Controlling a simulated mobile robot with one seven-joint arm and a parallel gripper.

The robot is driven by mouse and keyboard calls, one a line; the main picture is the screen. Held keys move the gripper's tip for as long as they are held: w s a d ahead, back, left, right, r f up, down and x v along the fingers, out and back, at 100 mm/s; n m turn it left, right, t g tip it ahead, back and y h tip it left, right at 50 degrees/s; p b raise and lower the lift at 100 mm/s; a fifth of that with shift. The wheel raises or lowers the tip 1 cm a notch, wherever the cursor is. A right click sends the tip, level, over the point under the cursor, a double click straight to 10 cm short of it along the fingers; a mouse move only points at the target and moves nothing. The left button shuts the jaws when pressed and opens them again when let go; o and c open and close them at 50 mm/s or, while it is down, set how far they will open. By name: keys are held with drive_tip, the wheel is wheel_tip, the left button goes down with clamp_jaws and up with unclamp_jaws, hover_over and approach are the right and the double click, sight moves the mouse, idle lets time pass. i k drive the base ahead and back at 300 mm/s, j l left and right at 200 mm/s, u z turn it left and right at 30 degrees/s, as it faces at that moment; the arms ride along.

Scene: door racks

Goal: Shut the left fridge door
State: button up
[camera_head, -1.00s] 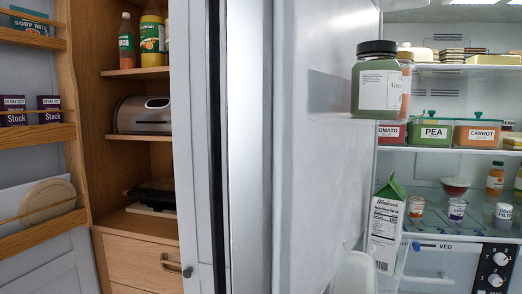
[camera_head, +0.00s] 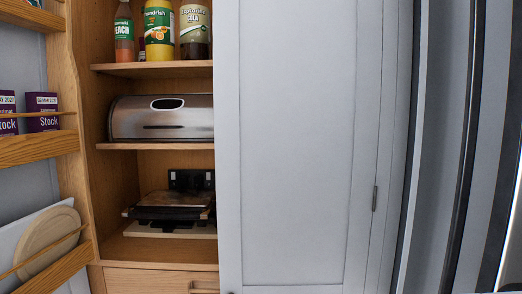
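A small dark metal fitting (camera_head: 375,198) is on the right part of the face. The fridge interior is hidden from this view. My gripper is not in view, so I cannot tell its state.
Left of the door is an open wooden larder with a bread bin (camera_head: 160,118), bottles (camera_head: 158,32) and a dark appliance (camera_head: 172,208). An open door rack (camera_head: 40,148) with stock boxes and a round board is at far left.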

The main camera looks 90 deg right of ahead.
sight(467, 236)
drive_tip(key=i+z, duration=0.25)
drive_tip(key=z, duration=0.2)
drive_tip(key=i+j+z, duration=0.1)
drive_tip(key=z, duration=0.35)
drive_tip(key=i+z, duration=0.1)
drive_tip(key=z, duration=2.85)
drive_tip(key=k+l+u, duration=0.1)
drive_tip(key=u, duration=0.4)
drive_tip(key=k+u, duration=0.25)
drive_tip(key=u, duration=0.2)
drive_tip(key=k+u, duration=0.2)
drive_tip(key=u, duration=0.3)
